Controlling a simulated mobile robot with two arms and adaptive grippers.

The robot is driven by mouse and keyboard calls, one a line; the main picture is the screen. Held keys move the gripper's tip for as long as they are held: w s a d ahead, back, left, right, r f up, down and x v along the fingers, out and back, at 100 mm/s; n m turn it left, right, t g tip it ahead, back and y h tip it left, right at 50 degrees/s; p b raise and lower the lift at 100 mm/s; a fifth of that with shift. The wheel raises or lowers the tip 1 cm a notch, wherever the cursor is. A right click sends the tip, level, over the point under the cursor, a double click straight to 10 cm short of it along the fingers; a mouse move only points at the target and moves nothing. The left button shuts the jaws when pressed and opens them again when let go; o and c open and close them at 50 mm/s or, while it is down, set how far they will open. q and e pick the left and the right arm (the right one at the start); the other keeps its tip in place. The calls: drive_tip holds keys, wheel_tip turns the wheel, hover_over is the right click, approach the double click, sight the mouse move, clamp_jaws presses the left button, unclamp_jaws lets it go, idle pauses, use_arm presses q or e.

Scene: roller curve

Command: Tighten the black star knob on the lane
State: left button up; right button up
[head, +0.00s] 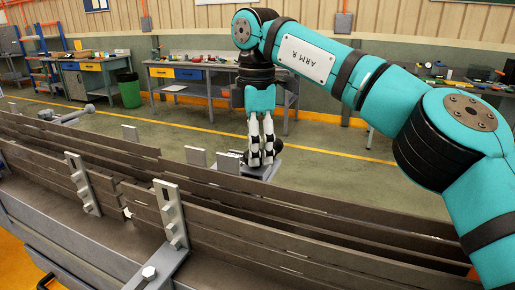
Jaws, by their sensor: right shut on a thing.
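My right gripper (262,162) hangs from the teal arm, fingers pointing down, at a grey metal bracket (229,163) just behind the lane (300,210). Its white and black fingers are close together and shut. The lane is a row of long dark rails running from the left to the lower right. My left gripper is not in view.
Upright slotted plates with bolts (171,213) (82,184) stand along the lane. A grey bolt-headed bar (68,115) sits at the far left. Workbenches (88,78) and a green bin (129,90) stand by the back wall.

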drive_tip(key=shift+r, duration=0.25)
drive_tip(key=o, duration=0.9)
drive_tip(key=shift+o, duration=1.3)
drive_tip(key=shift+a+f, duration=0.1)
drive_tip(key=shift+f, duration=0.05)
drive_tip(key=shift+r, duration=3.75)
